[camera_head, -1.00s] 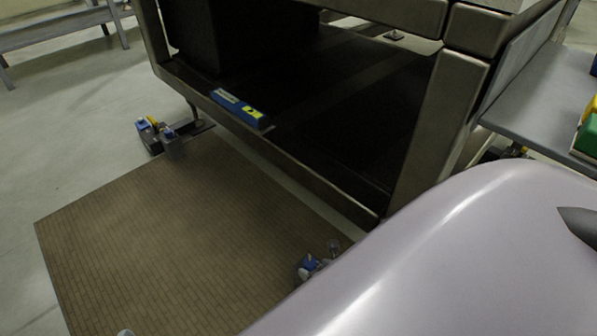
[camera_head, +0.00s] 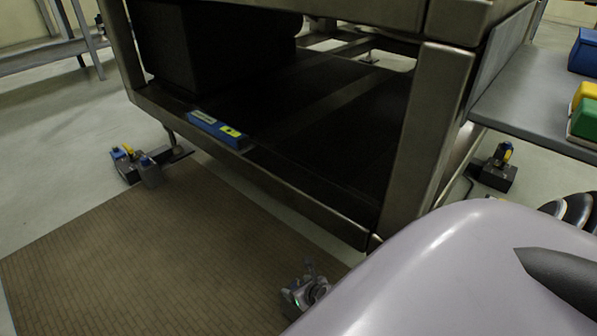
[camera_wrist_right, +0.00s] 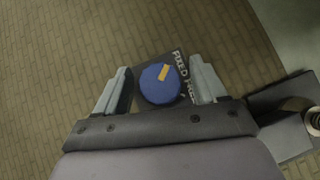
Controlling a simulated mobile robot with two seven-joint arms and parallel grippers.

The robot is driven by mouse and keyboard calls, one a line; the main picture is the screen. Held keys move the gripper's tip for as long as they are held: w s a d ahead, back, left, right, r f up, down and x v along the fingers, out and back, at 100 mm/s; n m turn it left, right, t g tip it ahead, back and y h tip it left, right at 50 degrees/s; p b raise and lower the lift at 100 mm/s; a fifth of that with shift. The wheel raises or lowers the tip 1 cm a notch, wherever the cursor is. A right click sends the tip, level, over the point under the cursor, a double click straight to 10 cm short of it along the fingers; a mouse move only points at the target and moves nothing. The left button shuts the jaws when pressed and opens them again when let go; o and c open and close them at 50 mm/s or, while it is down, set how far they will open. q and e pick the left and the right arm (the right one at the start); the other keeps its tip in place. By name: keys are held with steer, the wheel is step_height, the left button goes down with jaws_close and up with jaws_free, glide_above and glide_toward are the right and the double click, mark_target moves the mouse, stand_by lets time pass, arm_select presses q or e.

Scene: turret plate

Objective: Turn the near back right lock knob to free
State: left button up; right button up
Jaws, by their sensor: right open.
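A round blue lock knob (camera_wrist_right: 157,86) with a yellow pointer bar (camera_wrist_right: 164,72) sits on a dark plate lettered "FIXED FREE" (camera_wrist_right: 183,77) in the right wrist view. The bar lies toward the top of the knob, nearer the word FIXED. My right gripper (camera_wrist_right: 160,70) is open, with one grey finger on each side of the knob and gaps between. In the head view my right gripper (camera_head: 305,290) is low at the middle, by the frame's near corner; the knob itself is not clear there. My left gripper is not in view.
A metal frame (camera_head: 300,205) with a dark lower shelf stands over the brown tiled mat (camera_head: 150,265). Another lock unit (camera_head: 128,172) is at left, and one with a yellow part (camera_head: 497,170) at right. A grey side shelf (camera_head: 530,105) carries coloured bins (camera_head: 583,118).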

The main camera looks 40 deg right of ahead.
steer(key=c, duration=1)
stand_by(0.8)
steer(key=o, duration=1)
steer(key=shift+s+a+r+p, duration=0.1)
steer(key=shift+s+r+p, duration=0.25)
steer(key=shift+r+p, duration=0.25)
arm_select(q)
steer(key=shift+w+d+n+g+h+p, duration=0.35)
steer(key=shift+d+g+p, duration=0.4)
steer(key=shift+p, duration=0.45)
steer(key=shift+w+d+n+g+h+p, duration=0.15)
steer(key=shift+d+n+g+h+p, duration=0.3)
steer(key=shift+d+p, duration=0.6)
arm_select(e)
steer(key=shift+v, duration=2.9)
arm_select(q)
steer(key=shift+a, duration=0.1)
arm_select(e)
steer(key=shift+s+f, duration=0.15)
